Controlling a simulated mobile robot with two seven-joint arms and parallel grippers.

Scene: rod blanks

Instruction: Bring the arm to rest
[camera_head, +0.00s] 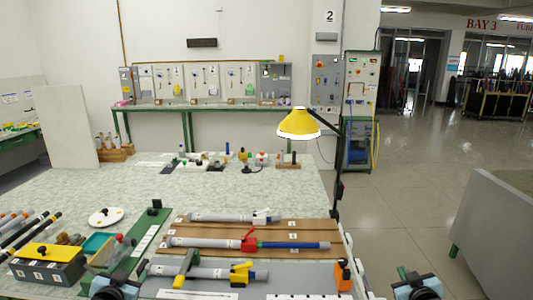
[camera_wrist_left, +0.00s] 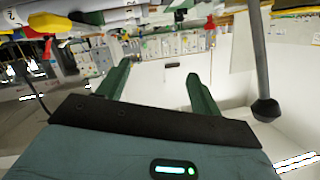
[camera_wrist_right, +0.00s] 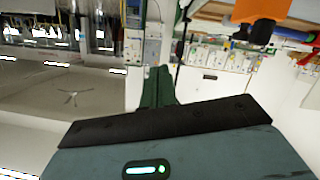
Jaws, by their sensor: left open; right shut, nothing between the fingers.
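My left gripper (camera_wrist_left: 157,73) is open and empty in the left wrist view, its two green fingers apart. In the head view its wrist (camera_head: 115,286) shows at the bottom edge, left of centre. My right gripper (camera_wrist_right: 157,72) is shut with its green fingers together and nothing between them. In the head view its wrist (camera_head: 417,286) shows at the bottom, right of the table. Three rods lie on the table: a grey one with a white clamp (camera_head: 221,217), a grey and blue one with a red clamp (camera_head: 296,245), and a grey one with a yellow clamp (camera_head: 198,272).
A yellow lamp (camera_head: 299,122) stands at the table's right edge. An orange block (camera_head: 343,272) sits near the front right and looms in the right wrist view (camera_wrist_right: 258,10). A yellow-topped box (camera_head: 48,262) and loose rods are at left. Floor (camera_head: 410,225) right of the table is clear.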

